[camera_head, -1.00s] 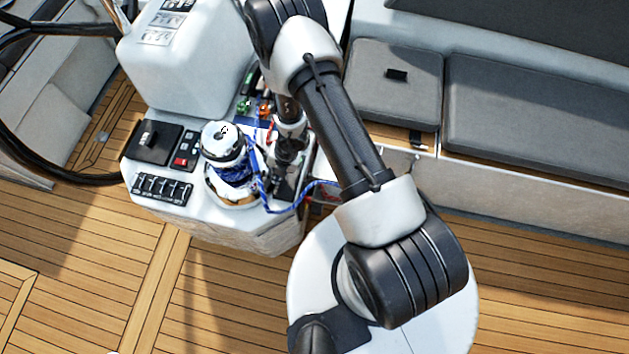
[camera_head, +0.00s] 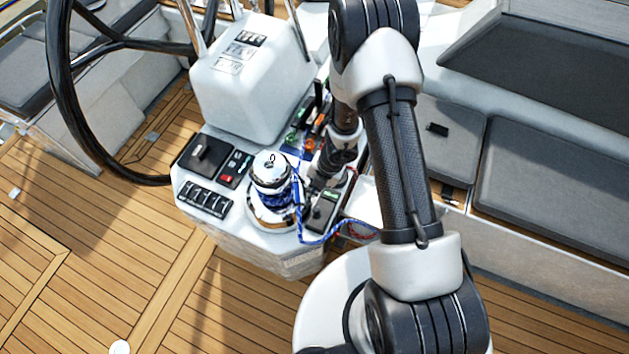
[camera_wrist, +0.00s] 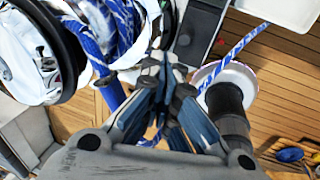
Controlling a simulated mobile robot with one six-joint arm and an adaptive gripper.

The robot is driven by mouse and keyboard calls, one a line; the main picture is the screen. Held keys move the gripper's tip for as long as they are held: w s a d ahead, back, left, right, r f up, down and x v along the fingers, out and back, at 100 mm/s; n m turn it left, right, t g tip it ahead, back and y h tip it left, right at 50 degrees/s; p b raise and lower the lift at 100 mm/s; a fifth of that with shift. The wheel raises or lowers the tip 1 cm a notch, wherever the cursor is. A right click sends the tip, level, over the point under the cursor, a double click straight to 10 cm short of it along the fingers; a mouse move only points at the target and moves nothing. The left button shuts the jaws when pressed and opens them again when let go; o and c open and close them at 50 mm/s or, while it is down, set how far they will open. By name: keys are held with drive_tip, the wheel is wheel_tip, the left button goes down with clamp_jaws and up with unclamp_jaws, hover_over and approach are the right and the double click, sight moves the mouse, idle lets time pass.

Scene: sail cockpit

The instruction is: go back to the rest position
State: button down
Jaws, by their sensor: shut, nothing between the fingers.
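My gripper (camera_wrist: 168,75) is shut with nothing between its fingers. In the wrist view its fingertips meet just right of the winch drum, with blue rope passing behind them. In the head view my gripper (camera_head: 318,180) is partly hidden by my own arm, close to the right side of the chrome winch (camera_head: 271,175). The blue rope (camera_head: 327,240) is wrapped around the winch and trails over the console edge to the right. It also shows in the wrist view (camera_wrist: 243,42). I cannot tell whether the gripper touches the rope.
The white console (camera_head: 245,85) carries switch panels (camera_head: 207,198) and coloured rope clutches near the arm. A black steering wheel (camera_head: 62,110) stands at left. Grey cushioned benches (camera_head: 545,180) lie at right. The teak deck (camera_head: 90,260) at lower left is mostly clear.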

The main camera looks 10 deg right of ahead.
drive_tip(key=shift+d+r, duration=0.1)
drive_tip(key=shift+r, duration=0.2)
